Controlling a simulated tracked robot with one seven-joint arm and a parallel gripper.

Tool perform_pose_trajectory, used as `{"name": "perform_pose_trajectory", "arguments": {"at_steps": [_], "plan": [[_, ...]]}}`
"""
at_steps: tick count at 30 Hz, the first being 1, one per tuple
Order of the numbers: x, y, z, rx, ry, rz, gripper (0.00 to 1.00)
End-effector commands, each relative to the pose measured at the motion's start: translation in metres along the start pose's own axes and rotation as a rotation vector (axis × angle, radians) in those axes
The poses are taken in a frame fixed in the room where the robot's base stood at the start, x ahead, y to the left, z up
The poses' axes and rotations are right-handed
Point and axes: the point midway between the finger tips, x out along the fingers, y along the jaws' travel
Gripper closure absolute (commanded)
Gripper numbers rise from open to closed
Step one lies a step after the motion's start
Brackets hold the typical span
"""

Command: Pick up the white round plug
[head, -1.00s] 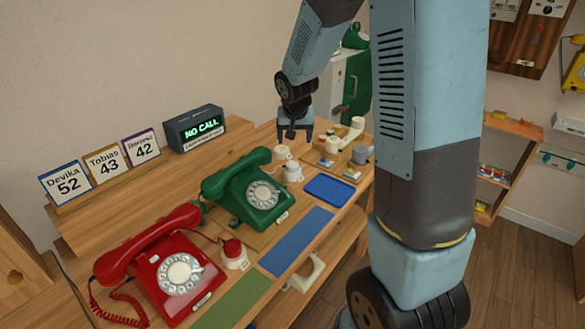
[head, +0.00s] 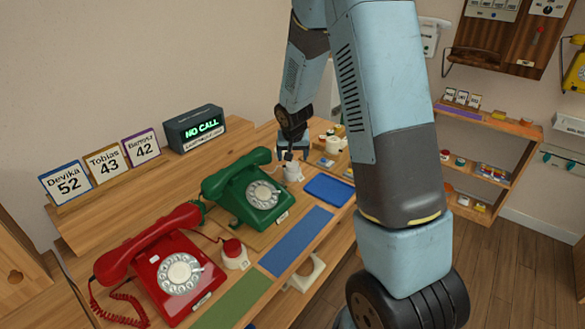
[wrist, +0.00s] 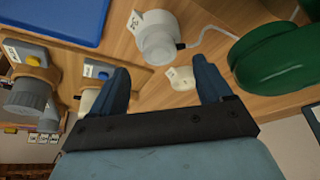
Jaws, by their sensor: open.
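A white round plug-like piece (wrist: 158,42) stands on the wooden bench in the wrist view, with a small label and a dark cord end at its side. In the head view it is the white piece (head: 293,172) beside the green phone. My gripper (wrist: 161,70) is open and empty, its blue fingers apart. The white piece lies just past the fingertips, not between them. A smaller cream piece (wrist: 181,78) shows between the fingers, lower than them. In the head view my gripper (head: 292,154) hangs just behind the white piece; the gap in height is hard to judge.
The green phone (head: 248,192) stands close on the left, the blue tray (head: 328,190) on the right. Grey round pieces (wrist: 30,97) in wooden holders are near the left finger. A red phone (head: 165,270) and red-topped piece (head: 234,254) stand nearer.

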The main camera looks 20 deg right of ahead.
Motion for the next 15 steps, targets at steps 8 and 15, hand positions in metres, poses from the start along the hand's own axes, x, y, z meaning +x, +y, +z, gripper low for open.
{"name": "perform_pose_trajectory", "arguments": {"at_steps": [8, 15], "plan": [[0.031, 0.000, 0.002, 0.001, -0.004, 0.002, 0.21], [0.050, 0.000, 0.001, 0.001, -0.002, 0.001, 0.21]]}}
